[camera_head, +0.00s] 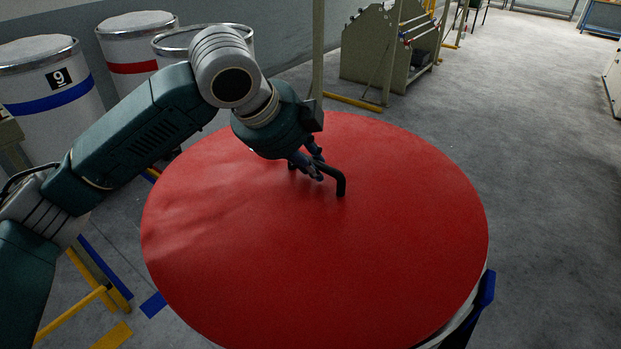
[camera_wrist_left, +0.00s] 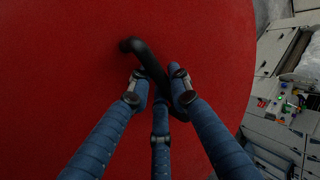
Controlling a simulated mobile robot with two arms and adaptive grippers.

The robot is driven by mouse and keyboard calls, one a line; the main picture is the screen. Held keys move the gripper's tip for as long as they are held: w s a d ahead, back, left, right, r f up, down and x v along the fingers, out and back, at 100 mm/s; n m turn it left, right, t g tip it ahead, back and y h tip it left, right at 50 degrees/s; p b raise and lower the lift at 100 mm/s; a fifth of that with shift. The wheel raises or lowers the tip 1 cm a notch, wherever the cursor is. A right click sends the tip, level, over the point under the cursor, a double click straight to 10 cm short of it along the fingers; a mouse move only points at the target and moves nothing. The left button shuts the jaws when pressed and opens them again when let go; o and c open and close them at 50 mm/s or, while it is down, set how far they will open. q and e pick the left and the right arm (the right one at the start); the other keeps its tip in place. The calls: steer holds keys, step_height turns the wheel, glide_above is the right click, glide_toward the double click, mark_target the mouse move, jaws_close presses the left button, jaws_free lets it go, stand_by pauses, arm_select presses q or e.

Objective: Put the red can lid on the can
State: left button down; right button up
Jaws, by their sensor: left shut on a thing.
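The red can lid (camera_head: 300,250) is a large round disc with a black bar handle (camera_head: 341,184) on top. It fills the middle of the head view and most of the left wrist view (camera_wrist_left: 60,70). My left gripper (camera_head: 316,169) is shut on the handle, with its fingers (camera_wrist_left: 160,88) around the bar. Under the lid's lower right edge, a strip of a white rounded body (camera_head: 458,327) shows beside a blue part (camera_head: 482,306). The lid hides the rest, so I cannot tell how the lid sits on it. My right gripper is not in view.
At the back left stand white cans: one with a blue band and a 9 (camera_head: 52,88), one with a red band (camera_head: 130,48), and another partly behind my arm. A beige machine (camera_head: 385,50) stands at the back. The floor at right is clear.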

mark_target(310, 181)
arm_select(q)
step_height(310, 181, down, 3)
steer(key=shift+f+p, duration=0.1)
steer(key=shift+p, duration=0.2)
steer(key=shift+f, duration=0.4)
steer(key=c, duration=1.8)
jaws_free()
steer(key=shift+o, duration=0.9)
steer(key=shift+s, duration=0.1)
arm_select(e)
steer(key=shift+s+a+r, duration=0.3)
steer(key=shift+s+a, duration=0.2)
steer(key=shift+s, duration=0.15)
arm_select(q)
steer(key=b+v, duration=0.2)
steer(key=v, duration=1)
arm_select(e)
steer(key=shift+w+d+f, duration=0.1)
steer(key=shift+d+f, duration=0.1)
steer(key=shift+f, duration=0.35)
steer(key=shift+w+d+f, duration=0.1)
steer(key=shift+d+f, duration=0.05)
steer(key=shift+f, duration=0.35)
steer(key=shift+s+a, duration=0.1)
